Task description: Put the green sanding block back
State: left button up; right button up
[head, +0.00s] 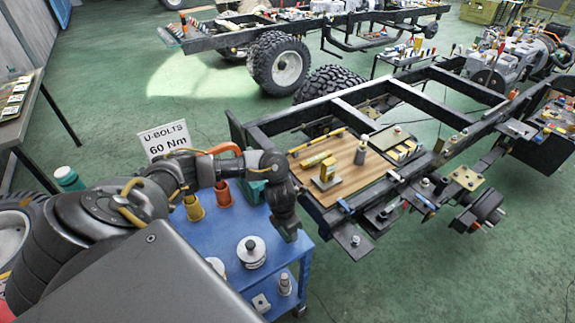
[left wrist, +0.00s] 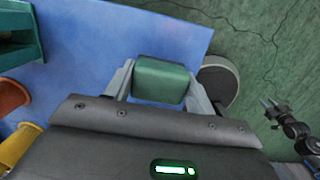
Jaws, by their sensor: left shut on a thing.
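My left gripper (head: 290,232) points down over the right edge of the blue cart (head: 225,232). In the left wrist view its two fingers (left wrist: 160,90) are shut on the green sanding block (left wrist: 160,80), one on each side. The block is above the blue cart top; the gap beneath it cannot be judged. In the head view the block is hidden by my gripper. My right gripper (left wrist: 272,108) shows small at the right of the left wrist view, over the green floor, with its two prongs apart and nothing seen between them.
The cart carries orange and yellow cups (head: 193,208), a teal bin (head: 250,190) and a white jar (head: 251,252). A wooden board (head: 345,185) with tools lies on the chassis frame right of my gripper. A "U-BOLTS 60 Nm" sign (head: 166,139) stands behind.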

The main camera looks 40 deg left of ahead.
pick_arm(q)
notch_tip(320, 180, down, 2)
jog(key=shift+s+f+p, duration=0.1)
jog(key=shift+f+p, duration=0.1)
jog(key=shift+p, duration=0.3)
jog(key=shift+f, duration=0.4)
jog(key=shift+f, duration=0.15)
jog(key=o, duration=1)
jog(key=shift+o, duration=0.2)
